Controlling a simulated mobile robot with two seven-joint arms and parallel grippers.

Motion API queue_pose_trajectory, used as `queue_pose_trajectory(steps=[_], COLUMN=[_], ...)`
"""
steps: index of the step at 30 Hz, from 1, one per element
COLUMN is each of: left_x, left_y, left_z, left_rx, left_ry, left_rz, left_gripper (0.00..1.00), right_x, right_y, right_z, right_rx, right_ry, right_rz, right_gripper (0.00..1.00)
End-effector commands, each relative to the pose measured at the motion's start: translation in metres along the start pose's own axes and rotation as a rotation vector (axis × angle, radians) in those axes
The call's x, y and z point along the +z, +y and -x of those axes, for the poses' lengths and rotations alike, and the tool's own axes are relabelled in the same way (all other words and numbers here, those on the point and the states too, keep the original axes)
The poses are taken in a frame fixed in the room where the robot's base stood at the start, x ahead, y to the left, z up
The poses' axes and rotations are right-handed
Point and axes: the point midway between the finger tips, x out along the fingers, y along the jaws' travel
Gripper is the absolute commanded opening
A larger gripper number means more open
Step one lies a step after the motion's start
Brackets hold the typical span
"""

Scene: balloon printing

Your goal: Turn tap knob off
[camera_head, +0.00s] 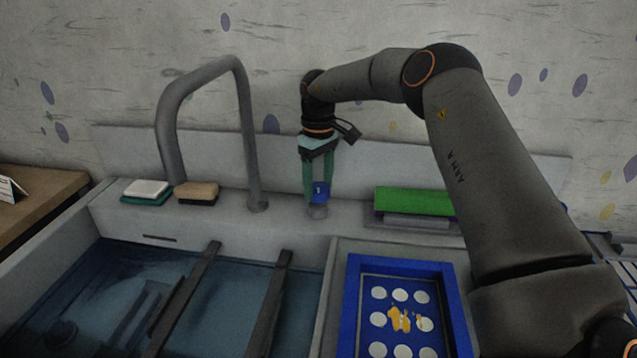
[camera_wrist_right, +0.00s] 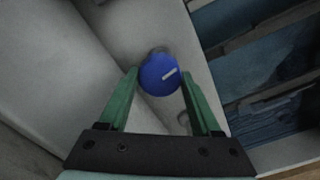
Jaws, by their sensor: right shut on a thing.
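The tap knob (camera_head: 320,190) is a small blue knob on a grey stub, on the sink's back ledge to the right of the tap. In the right wrist view the round blue knob (camera_wrist_right: 160,75) shows from above, with a white mark slanting across its top. My right gripper (camera_head: 318,187) points down onto the knob, its green fingers on either side and shut on it. In the wrist view the gripper (camera_wrist_right: 160,80) has the knob between its fingertips. The grey tap (camera_head: 243,120) arches over the sink. My left gripper is not in view.
The sink basin (camera_head: 230,310) looks filled with water, with two dark bars (camera_head: 268,305) across it. A white and a tan sponge (camera_head: 197,191) lie on the ledge at left. A green block (camera_head: 412,201) and a blue tray (camera_head: 352,300) with white discs are at right.

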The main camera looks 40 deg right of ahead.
Motion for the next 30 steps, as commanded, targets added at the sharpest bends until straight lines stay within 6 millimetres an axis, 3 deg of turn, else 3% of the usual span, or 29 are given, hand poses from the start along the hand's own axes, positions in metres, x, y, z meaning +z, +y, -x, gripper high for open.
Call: queue_pose_trajectory(steps=[22, 23, 30], left_x=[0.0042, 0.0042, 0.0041], left_y=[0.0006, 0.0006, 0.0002], left_z=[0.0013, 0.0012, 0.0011], left_rx=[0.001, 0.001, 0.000], left_ry=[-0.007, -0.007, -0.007], left_rz=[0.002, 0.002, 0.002], left_gripper=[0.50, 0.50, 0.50], right_x=[-0.0004, -0.0004, -0.0002], right_y=[0.0006, 0.0006, 0.0002], right_z=[0.0012, 0.0012, 0.0006], right_rx=[0.002, 0.002, 0.001], right_ry=[0.002, 0.002, 0.001], right_rz=[-0.083, -0.083, -0.082], right_gripper=[0.10, 0.68, 0.95])
